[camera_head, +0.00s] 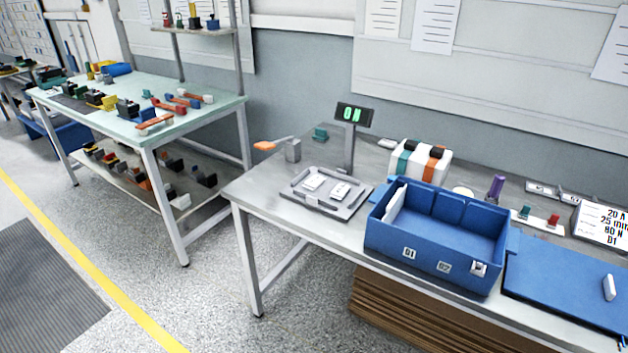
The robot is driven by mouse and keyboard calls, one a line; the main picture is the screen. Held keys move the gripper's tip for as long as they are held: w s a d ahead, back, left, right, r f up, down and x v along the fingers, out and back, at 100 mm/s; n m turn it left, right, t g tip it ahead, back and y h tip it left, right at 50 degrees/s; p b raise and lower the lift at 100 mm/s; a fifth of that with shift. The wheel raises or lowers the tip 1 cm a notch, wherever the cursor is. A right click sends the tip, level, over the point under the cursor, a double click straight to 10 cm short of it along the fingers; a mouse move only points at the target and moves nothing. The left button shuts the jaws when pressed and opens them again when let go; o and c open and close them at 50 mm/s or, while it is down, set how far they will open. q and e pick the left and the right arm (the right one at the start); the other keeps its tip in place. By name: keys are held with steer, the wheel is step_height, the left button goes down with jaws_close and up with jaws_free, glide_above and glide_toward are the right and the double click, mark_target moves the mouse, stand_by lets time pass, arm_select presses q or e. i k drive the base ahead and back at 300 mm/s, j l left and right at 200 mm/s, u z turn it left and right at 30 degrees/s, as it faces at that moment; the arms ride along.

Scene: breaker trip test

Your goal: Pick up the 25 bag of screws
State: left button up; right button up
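Two small white packets, one on the left (314,181) and one on the right (340,191), lie in a grey tray (352,207) on the near workbench. They could be the bags of screws, but their markings are too small to read. I cannot tell whether either carries the number 25. Neither of my grippers is in view, and nothing is seen touching the packets.
A blue bin (430,250) with compartments stands right of the tray. Behind are a display (354,114) on a post and a white box with coloured bands (420,160).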

mark_target(314, 182)
steer(key=z, duration=1.25)
steer(key=u, duration=1.35)
steer(key=i+j+z, duration=0.1)
steer(key=i+j, duration=0.25)
steer(key=j, duration=0.3)
steer(key=i+j+z, duration=0.15)
steer(key=j, duration=0.15)
